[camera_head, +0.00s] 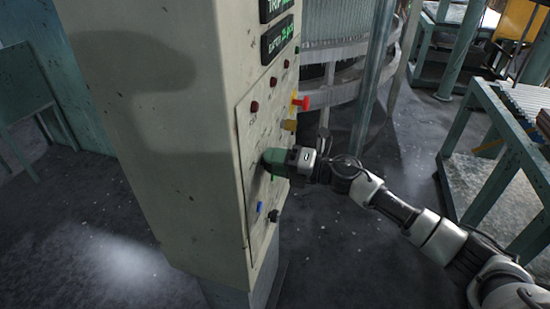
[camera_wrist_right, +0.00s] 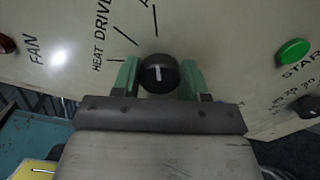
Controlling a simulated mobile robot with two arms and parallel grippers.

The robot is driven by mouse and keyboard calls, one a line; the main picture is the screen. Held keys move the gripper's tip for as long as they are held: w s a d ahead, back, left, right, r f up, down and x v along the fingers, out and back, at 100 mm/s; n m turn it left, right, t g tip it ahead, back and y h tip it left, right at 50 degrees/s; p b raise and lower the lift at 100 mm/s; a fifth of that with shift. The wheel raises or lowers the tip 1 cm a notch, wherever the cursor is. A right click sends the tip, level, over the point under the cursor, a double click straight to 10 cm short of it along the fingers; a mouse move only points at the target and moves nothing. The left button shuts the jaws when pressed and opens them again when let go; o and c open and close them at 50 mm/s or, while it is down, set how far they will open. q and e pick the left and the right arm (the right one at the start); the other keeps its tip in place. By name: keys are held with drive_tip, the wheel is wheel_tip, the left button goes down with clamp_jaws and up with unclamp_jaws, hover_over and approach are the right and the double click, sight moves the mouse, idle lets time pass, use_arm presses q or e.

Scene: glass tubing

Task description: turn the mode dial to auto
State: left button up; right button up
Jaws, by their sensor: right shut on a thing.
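The mode dial (camera_wrist_right: 158,73) is a round black knob with a white pointer line. In the right wrist view it sits between the two green fingers of my right gripper (camera_wrist_right: 159,80), which is shut on it. The pointer line runs nearly straight up in that view, roughly toward the tick under a label beginning with "A" that the frame edge cuts off. HEAT and DRIVE labels with their ticks lie to its left. In the head view my right gripper (camera_head: 275,161) is against the control panel and hides the dial. My left gripper is not in view.
The panel is on a beige cabinet (camera_head: 165,110). A green START button (camera_wrist_right: 293,52) is to the right.

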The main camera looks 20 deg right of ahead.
idle(0.3)
drive_tip(key=o, duration=0.9)
drive_tip(key=shift+d, duration=0.1)
drive_tip(key=b+v, duration=0.5)
drive_tip(key=v, duration=0.5)
drive_tip(key=shift+s+d, duration=0.25)
drive_tip(key=shift+d, duration=0.05)
